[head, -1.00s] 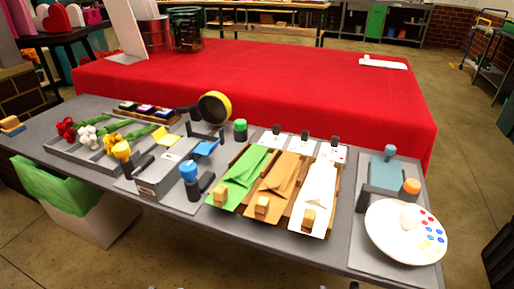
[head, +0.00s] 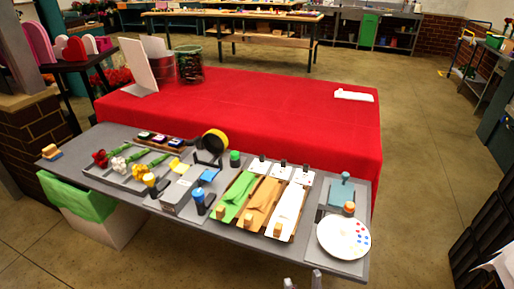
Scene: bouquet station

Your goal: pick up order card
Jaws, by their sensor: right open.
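Three small white cards, each with a black clip, lie in a row at the far ends of the wrapping sheets: left card (head: 257,167), middle card (head: 281,172) and right card (head: 304,177). I cannot tell from the picture which thing is the order card. The sheets are green (head: 235,195), brown (head: 261,201) and white (head: 287,209). My right gripper (head: 302,281) shows only its fingertips at the bottom edge. It is open and empty, apart from the grey table (head: 238,236). My left gripper is out of view.
A palette (head: 343,238) lies at the table's right end, and flowers (head: 120,164) lie in a tray at left. A tape roll (head: 215,141) stands behind. A red-covered table (head: 270,110) is beyond. A green-lined bin (head: 80,199) stands at left; dark crates (head: 475,245) are at right.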

